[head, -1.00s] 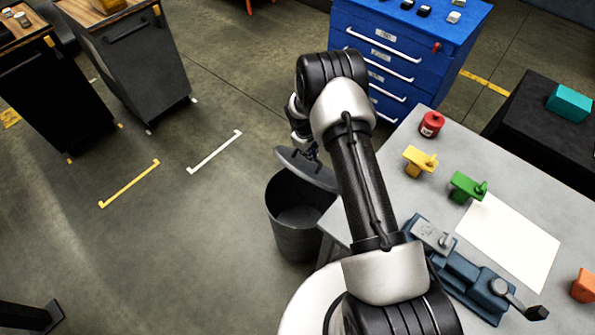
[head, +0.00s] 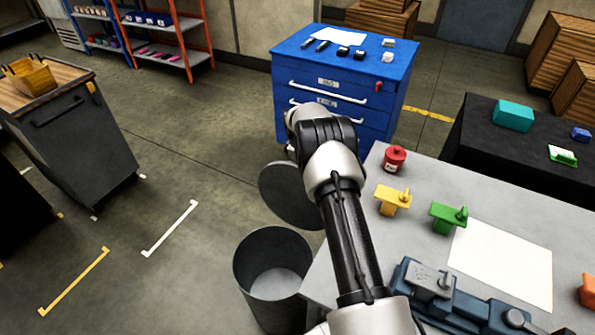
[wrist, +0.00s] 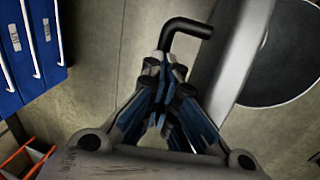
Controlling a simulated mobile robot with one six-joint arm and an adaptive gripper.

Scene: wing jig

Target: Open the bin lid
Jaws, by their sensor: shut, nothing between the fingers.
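The grey bin (head: 254,285) stands on the floor left of the workbench, its mouth uncovered. Its round dark lid (head: 285,192) stands steeply raised behind the mouth, partly hidden by my arm. In the wrist view, the lid (wrist: 234,60) shows nearly edge-on as a grey band, with the round bin mouth (wrist: 285,50) beyond it. A black bent handle (wrist: 184,26) reaches from the lid to my fingertips. My gripper (wrist: 165,75) is shut beside the handle, with nothing seen gripped; whether they touch is unclear. My arm hides the gripper in the head view.
The grey workbench (head: 385,235) is close on the right, with a red canister (head: 395,160), yellow and green parts and a blue vise (head: 440,295). A blue drawer cabinet (head: 335,95) stands behind the lid. The floor left of the bin is clear.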

